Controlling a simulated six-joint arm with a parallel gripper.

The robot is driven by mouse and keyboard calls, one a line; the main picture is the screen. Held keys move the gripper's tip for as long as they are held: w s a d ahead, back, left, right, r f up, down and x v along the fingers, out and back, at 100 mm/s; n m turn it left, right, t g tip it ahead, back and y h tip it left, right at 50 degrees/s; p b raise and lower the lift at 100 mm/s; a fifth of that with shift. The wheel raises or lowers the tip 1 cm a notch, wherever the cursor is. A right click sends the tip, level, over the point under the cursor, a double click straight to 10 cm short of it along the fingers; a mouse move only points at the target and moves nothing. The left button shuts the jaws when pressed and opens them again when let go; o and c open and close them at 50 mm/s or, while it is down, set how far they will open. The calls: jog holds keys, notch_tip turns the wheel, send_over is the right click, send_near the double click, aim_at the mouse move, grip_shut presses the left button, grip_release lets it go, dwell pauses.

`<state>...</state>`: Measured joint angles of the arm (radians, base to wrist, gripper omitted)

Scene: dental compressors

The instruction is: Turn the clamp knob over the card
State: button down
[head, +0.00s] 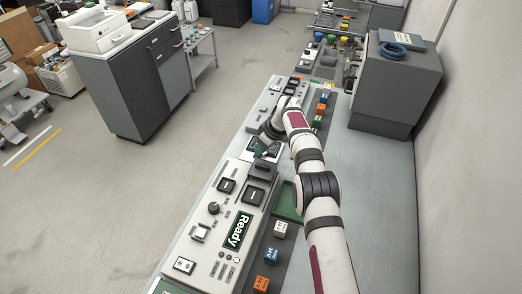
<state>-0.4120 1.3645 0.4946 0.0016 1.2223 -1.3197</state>
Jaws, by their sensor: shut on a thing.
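My arm reaches from the bottom right to the row of control panels. My gripper (260,153) points down at the gap between the near panel and the far one. It is small here and its fingers are hard to make out. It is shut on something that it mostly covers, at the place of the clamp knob. A pale plate with a dark, card-like face (272,146) shows beside the gripper. I cannot tell how far the knob is turned.
The near panel (205,245) has a green "Ready" display (238,230), black switches and a round knob (213,208). Several coloured blocks, including a blue one (272,256), line its right side. A grey cabinet (395,85) stands at right.

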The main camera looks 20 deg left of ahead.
jog(key=shift+n, duration=0.4)
jog(key=c, duration=0.6)
grip_release()
jog(key=v, duration=1.6)
jog(key=shift+w+d, duration=0.1)
jog(key=shift+w, duration=0.15)
jog(key=shift+f, duration=0.1)
